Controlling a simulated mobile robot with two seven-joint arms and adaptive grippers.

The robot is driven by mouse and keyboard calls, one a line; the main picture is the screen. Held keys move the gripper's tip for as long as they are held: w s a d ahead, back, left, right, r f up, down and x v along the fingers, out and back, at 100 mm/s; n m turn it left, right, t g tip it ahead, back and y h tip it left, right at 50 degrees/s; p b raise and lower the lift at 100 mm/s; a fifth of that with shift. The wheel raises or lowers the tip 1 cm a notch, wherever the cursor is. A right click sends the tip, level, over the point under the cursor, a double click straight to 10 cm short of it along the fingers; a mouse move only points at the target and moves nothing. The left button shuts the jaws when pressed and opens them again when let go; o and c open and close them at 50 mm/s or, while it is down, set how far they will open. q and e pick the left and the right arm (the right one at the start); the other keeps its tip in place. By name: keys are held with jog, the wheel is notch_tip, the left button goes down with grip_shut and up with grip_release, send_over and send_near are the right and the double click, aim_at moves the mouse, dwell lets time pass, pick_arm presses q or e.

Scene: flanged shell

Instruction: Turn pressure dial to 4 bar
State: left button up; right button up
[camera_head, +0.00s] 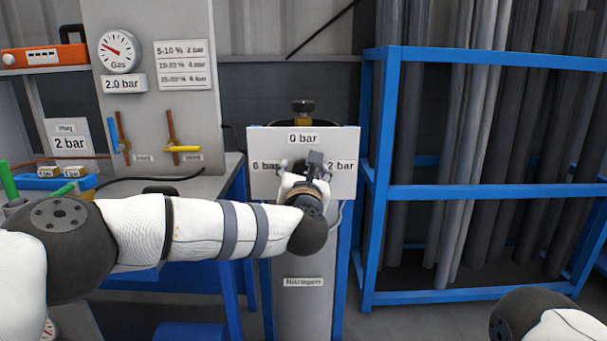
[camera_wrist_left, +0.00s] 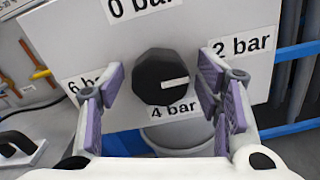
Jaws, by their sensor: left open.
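The pressure dial (camera_wrist_left: 150,72) is a black faceted knob with a white pointer line on a white plate (camera_wrist_left: 70,45). In the left wrist view its pointer faces right, between the 2 bar label (camera_wrist_left: 240,46) and the 4 bar label (camera_wrist_left: 174,106). The 0 bar label (camera_wrist_left: 142,6) is above and the 6 bar label (camera_wrist_left: 84,84) is left, partly hidden. My open left gripper (camera_wrist_left: 162,77) has a purple-padded finger on each side of the dial; contact is not visible. In the head view my left gripper (camera_head: 305,167) hides the dial and the 4 bar label.
The plate is on a grey Nitrogen cylinder (camera_head: 303,308). A blue rack (camera_head: 480,190) of grey pipes stands close on the right. On the left, a panel holds a gas gauge (camera_head: 120,50) above a 2.0 bar sign (camera_head: 123,84) and two valve levers.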

pick_arm(q)
jog(key=shift+r, duration=0.1)
jog(key=c, duration=1.2)
jog(key=shift+m, duration=0.3)
jog(key=m, duration=0.3)
jog(key=shift+m, duration=0.3)
jog(key=m+p, duration=0.1)
jog(key=m, duration=0.3)
jog(key=shift+m, duration=0.3)
jog(key=m, duration=0.4)
jog(key=shift+m+p, duration=0.3)
jog(key=shift+m, duration=2.1)
pick_arm(e)
jog(key=shift+w+r+t, duration=0.3)
jog(key=shift+w+r, duration=0.65)
